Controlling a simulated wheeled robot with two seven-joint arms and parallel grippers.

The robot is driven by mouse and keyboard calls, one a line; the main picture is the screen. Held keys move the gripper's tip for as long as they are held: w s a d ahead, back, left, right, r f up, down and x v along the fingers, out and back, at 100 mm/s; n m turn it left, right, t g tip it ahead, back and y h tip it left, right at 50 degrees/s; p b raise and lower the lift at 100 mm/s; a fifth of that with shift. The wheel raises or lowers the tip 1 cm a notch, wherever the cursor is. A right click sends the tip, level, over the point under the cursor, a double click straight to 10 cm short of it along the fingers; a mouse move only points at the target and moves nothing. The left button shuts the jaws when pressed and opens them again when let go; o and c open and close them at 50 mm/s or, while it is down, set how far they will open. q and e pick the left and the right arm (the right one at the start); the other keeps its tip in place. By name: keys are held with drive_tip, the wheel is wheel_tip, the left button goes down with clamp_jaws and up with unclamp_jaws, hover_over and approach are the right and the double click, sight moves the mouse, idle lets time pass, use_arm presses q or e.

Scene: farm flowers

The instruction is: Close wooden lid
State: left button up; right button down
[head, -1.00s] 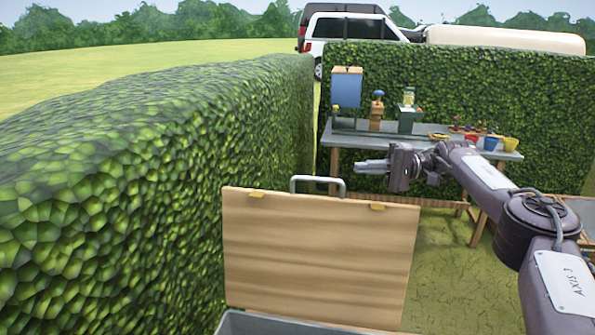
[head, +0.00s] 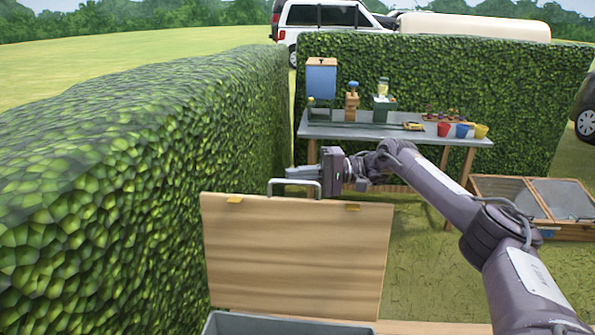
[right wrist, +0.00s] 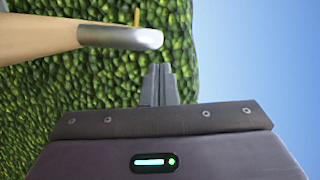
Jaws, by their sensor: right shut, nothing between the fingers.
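The wooden lid (head: 300,255) stands open and upright above a grey box (head: 285,325), with its metal handle (head: 295,183) along the top edge. My right gripper (head: 292,172) is shut and empty, pointing left just above or behind the handle. In the right wrist view the shut fingers (right wrist: 161,70) point toward the handle (right wrist: 120,38), with a small visible gap. The lid (right wrist: 40,37) shows edge-on there at the upper left. Contact is not clear in the head view. My left gripper is not in view.
A hedge (head: 130,180) runs close along the left side. A work table (head: 350,130) with pots and tools stands behind, before another hedge. A low wooden frame box (head: 540,205) is at the right. Grass to the lid's right is open.

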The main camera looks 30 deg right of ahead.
drive_tip(key=shift+s+a+p, duration=0.45)
drive_tip(key=shift+s+a, duration=0.1)
drive_tip(key=shift+a, duration=0.05)
drive_tip(key=shift+s, duration=0.1)
drive_tip(key=shift+a, duration=0.1)
